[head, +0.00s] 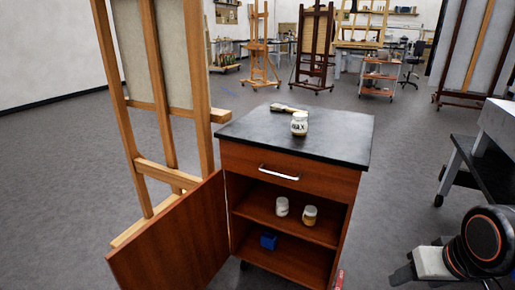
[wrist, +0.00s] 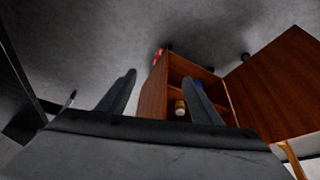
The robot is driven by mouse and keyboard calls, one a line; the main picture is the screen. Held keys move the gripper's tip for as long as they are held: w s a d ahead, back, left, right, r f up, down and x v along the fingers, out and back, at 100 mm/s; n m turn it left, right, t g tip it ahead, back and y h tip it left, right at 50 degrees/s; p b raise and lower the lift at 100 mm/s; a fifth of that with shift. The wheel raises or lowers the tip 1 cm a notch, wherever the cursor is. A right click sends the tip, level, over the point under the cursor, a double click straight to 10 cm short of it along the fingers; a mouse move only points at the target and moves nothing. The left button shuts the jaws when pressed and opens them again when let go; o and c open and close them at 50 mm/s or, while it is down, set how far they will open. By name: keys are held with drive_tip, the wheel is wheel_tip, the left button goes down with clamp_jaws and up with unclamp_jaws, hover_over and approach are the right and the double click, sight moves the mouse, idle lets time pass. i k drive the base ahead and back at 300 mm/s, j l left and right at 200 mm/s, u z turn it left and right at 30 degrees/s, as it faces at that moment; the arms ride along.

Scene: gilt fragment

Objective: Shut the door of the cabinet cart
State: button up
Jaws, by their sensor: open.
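The cabinet cart (head: 250,156) stands in the middle of the head view, with a dark top and reddish-brown wood body. Its door (head: 172,243) is wide open, swung out from the left front edge towards the lower left. In the wrist view the cart (wrist: 153,92) appears tilted beyond my fingers, with the door (wrist: 277,83) open at the right. My gripper (wrist: 163,78) is open, with nothing between its fingers, and apart from the door. In the head view my arm is at the lower right, across the cart's front from the door.
Two jars (head: 282,206) (head: 310,216) and a blue box (head: 268,240) are inside the cart. A wax jar (head: 299,123) stands on top. A wooden easel (head: 201,85) is close behind the door. A grey table (head: 497,125) is at right.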

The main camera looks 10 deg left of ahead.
sight(185, 246)
drive_tip(key=j, duration=0.5)
drive_tip(key=j+z, duration=0.15)
drive_tip(key=j, duration=0.3)
drive_tip(key=k+j, duration=0.1)
drive_tip(key=j, duration=0.4)
drive_tip(key=j+z, duration=0.15)
drive_tip(key=j, duration=0.35)
drive_tip(key=k+j, duration=0.1)
drive_tip(key=j, duration=0.35)
drive_tip(key=j+z, duration=0.15)
drive_tip(key=j, duration=0.35)
drive_tip(key=k+j, duration=0.15)
drive_tip(key=j, duration=0.3)
drive_tip(key=k+j+z, duration=0.15)
drive_tip(key=j, duration=0.55)
drive_tip(key=k+j, duration=0.35)
drive_tip(key=k+z, duration=0.05)
